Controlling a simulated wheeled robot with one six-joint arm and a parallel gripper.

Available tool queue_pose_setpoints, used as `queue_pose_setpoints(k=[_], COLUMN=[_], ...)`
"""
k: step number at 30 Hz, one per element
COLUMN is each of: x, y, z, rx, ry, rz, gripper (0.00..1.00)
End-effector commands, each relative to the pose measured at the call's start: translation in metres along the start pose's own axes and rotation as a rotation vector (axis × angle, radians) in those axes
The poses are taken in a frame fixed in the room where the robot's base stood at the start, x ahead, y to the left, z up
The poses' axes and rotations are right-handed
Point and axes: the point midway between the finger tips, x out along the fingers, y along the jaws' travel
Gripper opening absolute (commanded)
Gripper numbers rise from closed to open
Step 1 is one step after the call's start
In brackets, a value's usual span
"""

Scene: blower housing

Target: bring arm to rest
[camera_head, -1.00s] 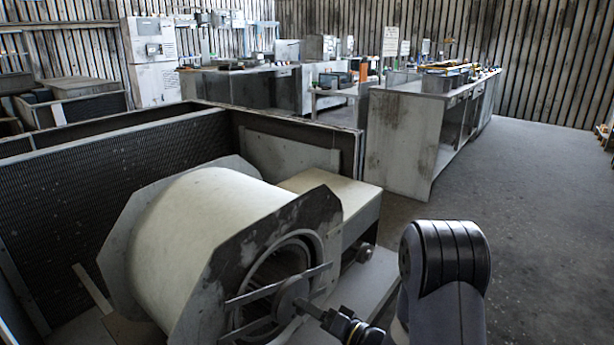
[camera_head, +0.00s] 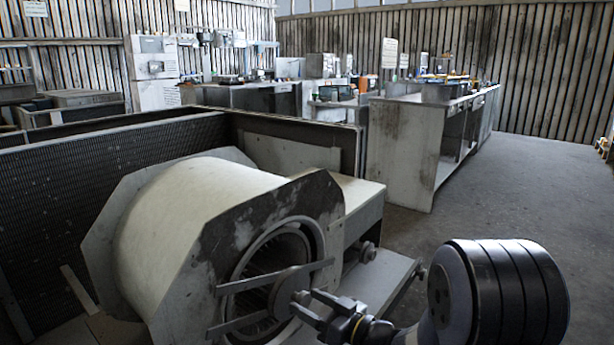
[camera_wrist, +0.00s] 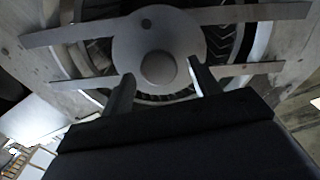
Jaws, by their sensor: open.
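My gripper (camera_head: 310,303) is in front of the blower's round opening in the head view, close to the hub (camera_head: 290,290). In the wrist view, my gripper (camera_wrist: 160,82) shows two separated fingers with nothing between them. The hub (camera_wrist: 158,30) lies just beyond the fingertips; I cannot tell whether they touch it. My arm reaches in from the lower right of the head view, with a black ribbed joint nearest the camera. The cream blower housing (camera_head: 195,215) has a grey, worn end plate around the opening.
Flat bars (camera_head: 245,320) cross the opening beside the hub. A dark mesh-walled enclosure (camera_head: 60,190) stands behind the housing, and a pale box (camera_head: 355,200) is to its right. A worn workbench (camera_head: 400,150) stands farther back. The floor (camera_head: 530,200) at right is open.

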Motion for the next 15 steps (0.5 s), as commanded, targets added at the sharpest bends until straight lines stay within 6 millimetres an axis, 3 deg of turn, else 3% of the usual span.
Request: queue_pose_setpoints(k=[15], x=[0.0000], y=[-0.0007], z=[0.0004], rx=[-0.180], ry=[0.000], rz=[0.000], gripper=[0.58])
